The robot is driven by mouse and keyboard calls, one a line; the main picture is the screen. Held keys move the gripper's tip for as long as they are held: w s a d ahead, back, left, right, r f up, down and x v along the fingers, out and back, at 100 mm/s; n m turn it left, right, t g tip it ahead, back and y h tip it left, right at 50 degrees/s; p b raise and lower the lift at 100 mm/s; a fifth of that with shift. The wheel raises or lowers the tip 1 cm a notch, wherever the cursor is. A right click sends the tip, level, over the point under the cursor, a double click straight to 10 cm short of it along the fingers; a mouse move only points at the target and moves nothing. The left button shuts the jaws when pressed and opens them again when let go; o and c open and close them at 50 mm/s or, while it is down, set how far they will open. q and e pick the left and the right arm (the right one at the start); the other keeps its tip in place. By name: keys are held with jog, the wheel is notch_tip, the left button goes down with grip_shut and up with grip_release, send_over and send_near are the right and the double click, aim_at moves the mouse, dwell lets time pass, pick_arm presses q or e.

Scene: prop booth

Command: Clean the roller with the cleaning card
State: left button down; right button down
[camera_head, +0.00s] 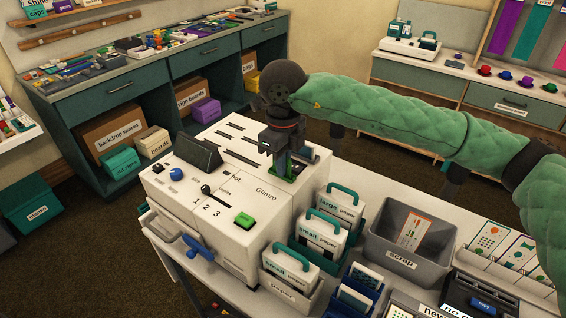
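A white machine (262,207) marked "Gimro" stands at the left end of the white table. Its top has dark slots, a lever, a blue knob (176,174) and a green button (243,220). My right gripper (284,170) points down over the machine's back right corner, at a green part (300,172). I cannot tell whether it touches that part or holds anything. No roller can be made out. Several printed cards (490,237) stand in a white holder at the right; I cannot tell which is a cleaning card. My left gripper is out of view.
White paper boxes with teal handles (342,205) stand right of the machine. A grey scrap bin (373,240) holds a printed card (414,231). A dark device (480,297) sits at the front right. Teal cabinets (190,75) line the back; the brown floor between is open.

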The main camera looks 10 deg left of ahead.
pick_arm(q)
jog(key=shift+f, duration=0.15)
pick_arm(e)
jog(key=shift+r, duration=0.25)
jog(key=shift+r, duration=2.6)
jog(key=shift+f, duration=0.25)
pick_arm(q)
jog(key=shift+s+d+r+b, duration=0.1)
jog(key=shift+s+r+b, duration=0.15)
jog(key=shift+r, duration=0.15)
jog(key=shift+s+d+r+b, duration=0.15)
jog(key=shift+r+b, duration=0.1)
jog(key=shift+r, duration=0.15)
pick_arm(e)
jog(key=shift+f, duration=0.45)
